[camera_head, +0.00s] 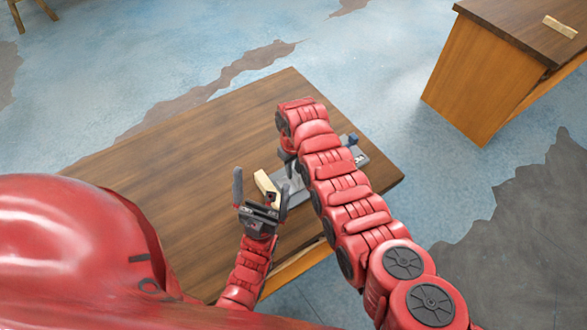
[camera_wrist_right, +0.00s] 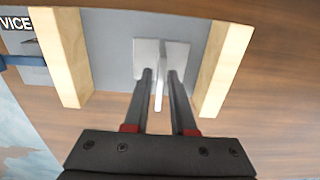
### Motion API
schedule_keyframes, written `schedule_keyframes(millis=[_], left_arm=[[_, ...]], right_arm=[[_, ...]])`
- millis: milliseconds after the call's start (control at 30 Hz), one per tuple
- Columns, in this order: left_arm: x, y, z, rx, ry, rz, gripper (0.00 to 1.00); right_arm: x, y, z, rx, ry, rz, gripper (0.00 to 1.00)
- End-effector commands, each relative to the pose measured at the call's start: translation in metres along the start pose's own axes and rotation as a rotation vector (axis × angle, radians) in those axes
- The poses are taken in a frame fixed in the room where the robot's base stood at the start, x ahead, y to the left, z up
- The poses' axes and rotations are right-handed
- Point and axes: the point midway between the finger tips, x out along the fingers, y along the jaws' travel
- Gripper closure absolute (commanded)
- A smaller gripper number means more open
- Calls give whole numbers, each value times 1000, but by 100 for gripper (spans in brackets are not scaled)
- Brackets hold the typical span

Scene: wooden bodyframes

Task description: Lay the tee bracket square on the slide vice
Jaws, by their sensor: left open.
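The slide vice (camera_head: 297,188) is a grey plate on the brown table, partly hidden by my right arm. Its two pale wooden jaws, left (camera_wrist_right: 62,55) and right (camera_wrist_right: 224,65), show in the right wrist view. The light grey tee bracket (camera_wrist_right: 147,52) is over the plate between these jaws; its thin web stands between my right gripper's fingers (camera_wrist_right: 160,74). Small gaps seem to show beside the web; whether the bracket rests flat is unclear. My left gripper (camera_head: 262,185) is open, its fingers to either side of a wooden jaw (camera_head: 266,186); contact is unclear.
The wooden table (camera_head: 180,160) is bare to the left of the vice. A blue part (camera_head: 352,139) shows at the vice's far right end. Another table (camera_head: 490,75) stands at the upper right with a pale wooden block (camera_head: 559,26) on it.

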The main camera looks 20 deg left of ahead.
Motion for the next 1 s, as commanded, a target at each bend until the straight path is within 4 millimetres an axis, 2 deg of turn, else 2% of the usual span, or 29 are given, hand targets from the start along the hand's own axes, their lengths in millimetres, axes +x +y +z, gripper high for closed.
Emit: schedule_keyframes(millis=[33, 67, 333, 433, 567, 733, 833, 967, 1000], left_arm=[[0, 0, 0, 0, 0, 0, 1], [0, 0, 0, 0, 0, 0, 1], [1, 0, 0, 0, 0, 0, 1], [6, 0, -1, 0, 0, 0, 1], [-1, 0, 0, 0, 0, 0, 1], [-9, 0, 2, 0, 0, 0, 1], [-20, 1, 4, 0, 0, 0, 1], [-20, 1, 3, 0, 0, 0, 1], [-11, 1, 2, 0, 0, 0, 1]], right_arm=[[0, 0, 0, 0, 0, 0, 65], [0, 0, 0, 0, 0, 0, 61], [-1, 0, 0, 0, 0, 0, 61], [-7, 0, 0, 0, 0, 0, 61], [-13, 0, -2, -1, 6, 2, 61], [-35, 0, -1, 1, 5, 0, 61], [-60, 1, -2, 1, 10, 2, 61], [-97, 2, -2, 1, 10, 3, 61], [-107, 2, 0, 2, 4, 0, 61]])
